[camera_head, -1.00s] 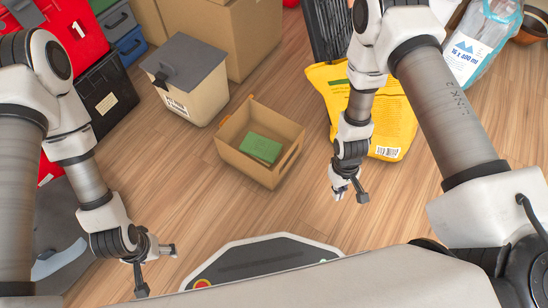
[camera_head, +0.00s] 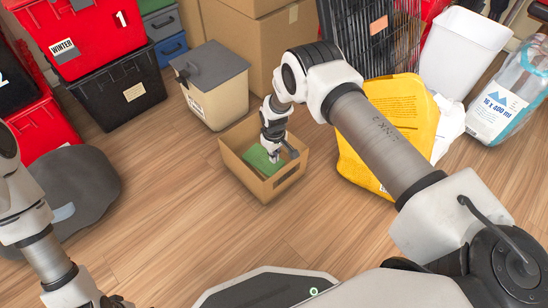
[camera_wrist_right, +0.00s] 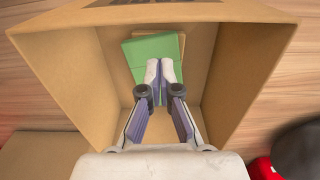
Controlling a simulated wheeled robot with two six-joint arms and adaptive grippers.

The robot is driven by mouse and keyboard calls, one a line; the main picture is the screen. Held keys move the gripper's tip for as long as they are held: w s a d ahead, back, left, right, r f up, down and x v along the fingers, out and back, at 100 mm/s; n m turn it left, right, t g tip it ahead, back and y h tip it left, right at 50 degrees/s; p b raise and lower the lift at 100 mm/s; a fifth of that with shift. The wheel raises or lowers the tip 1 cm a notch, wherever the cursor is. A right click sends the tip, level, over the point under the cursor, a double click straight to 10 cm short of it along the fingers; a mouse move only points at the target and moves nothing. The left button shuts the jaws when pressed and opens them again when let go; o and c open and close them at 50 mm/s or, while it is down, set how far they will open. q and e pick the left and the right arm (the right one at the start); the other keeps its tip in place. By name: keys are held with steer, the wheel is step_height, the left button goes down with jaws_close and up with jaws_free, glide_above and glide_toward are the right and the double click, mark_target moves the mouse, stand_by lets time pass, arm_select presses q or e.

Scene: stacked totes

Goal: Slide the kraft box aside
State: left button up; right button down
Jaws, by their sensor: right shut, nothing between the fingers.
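An open kraft box (camera_head: 238,169) stands on the wooden floor in the middle of the head view. It also shows in the right wrist view (camera_wrist_right: 60,70), where its walls surround my gripper. A green block (camera_head: 255,160) lies inside it. My right gripper (camera_head: 284,159) reaches down into the box; in the right wrist view its fingertips (camera_wrist_right: 160,70) are together and empty, over the green block's (camera_wrist_right: 145,47) near edge. Whether they touch it I cannot tell. My left gripper (camera_head: 112,301) is partly cut off at the lower left, its jaws unclear.
A grey-lidded bin (camera_head: 212,98) stands just behind the box. A yellow bag (camera_head: 372,170) is to its right. Red totes (camera_head: 90,40) and a black tote (camera_head: 122,90) are stacked at the left. Bare floor (camera_head: 170,200) lies left and in front of the box.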

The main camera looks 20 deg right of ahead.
mark_target(274, 171)
step_height(274, 171, down, 7)
steer(key=b, duration=0.3)
steer(key=shift+r, duration=0.15)
steer(key=s, duration=0.1)
steer(key=s+d, duration=0.1)
steer(key=s+r, duration=0.1)
steer(key=shift+s+d, duration=0.15)
steer(key=shift+s, duration=0.2)
arm_select(q)
step_height(274, 171, down, 4)
steer(key=shift+w+f, duration=0.1)
